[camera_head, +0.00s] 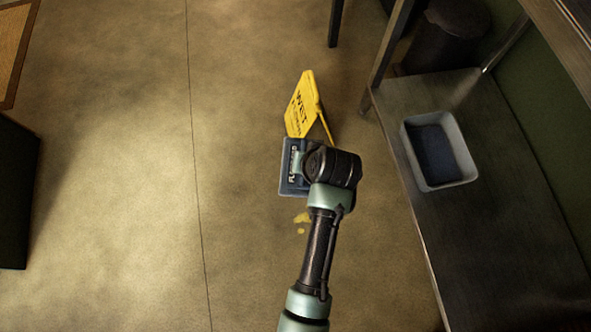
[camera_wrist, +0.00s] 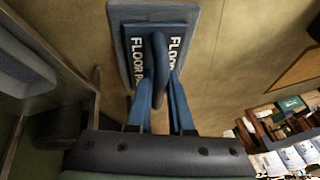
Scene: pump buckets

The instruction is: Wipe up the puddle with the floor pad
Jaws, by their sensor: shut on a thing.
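The floor pad (camera_head: 287,185) is a flat blue-grey rectangle with white lettering and a raised handle. In the wrist view, the pad (camera_wrist: 121,40) lies ahead of my gripper (camera_wrist: 162,78), whose two blue fingers are shut on its handle. In the head view, my wrist covers the pad's right side and most of my gripper. The puddle (camera_head: 301,218) shows as a few small yellowish patches on the floor just below the pad, beside my forearm. My arm may hide more of it. I cannot tell whether the pad touches the floor.
A yellow wet-floor sign (camera_head: 301,104) stands just behind the pad. On the right, a low dark bench (camera_head: 475,235) holds a grey tub (camera_head: 408,150). A dark bin (camera_head: 447,42) is at the back right. The floor to the left is clear up to a dark cabinet (camera_head: 14,190).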

